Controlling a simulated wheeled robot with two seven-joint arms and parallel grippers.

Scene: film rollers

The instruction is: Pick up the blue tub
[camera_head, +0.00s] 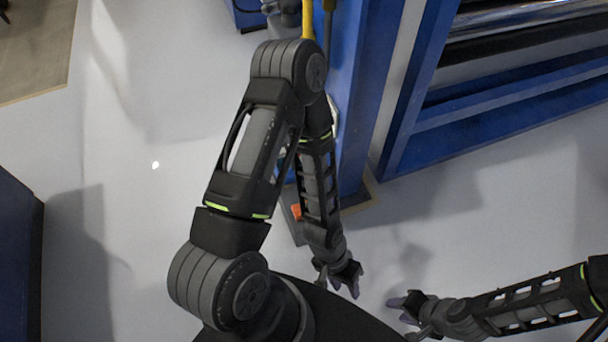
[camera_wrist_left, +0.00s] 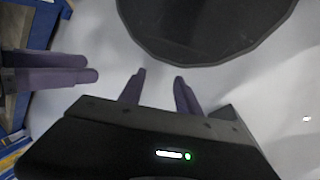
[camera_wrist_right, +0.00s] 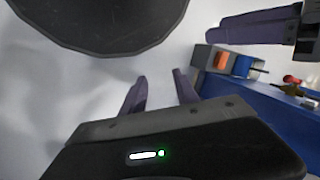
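I cannot pick out a blue tub for certain in any view. A small blue box-like thing (camera_head: 245,14) is cut off by the top edge of the head view. My left gripper (camera_head: 346,292) is low in the middle of the head view; its fingers (camera_wrist_left: 158,86) are apart with nothing between them. My right gripper (camera_head: 396,305) comes in from the right, facing it; its fingers (camera_wrist_right: 160,84) are also apart and empty. Each wrist view also shows the other gripper's purple fingers at its side.
A blue machine frame (camera_head: 355,90) with metal rollers (camera_head: 530,18) stands at the upper right. A blue unit (camera_head: 16,265) is at the left edge. A small orange part (camera_head: 296,211) shows beside my left forearm. The pale floor (camera_head: 140,210) between is clear.

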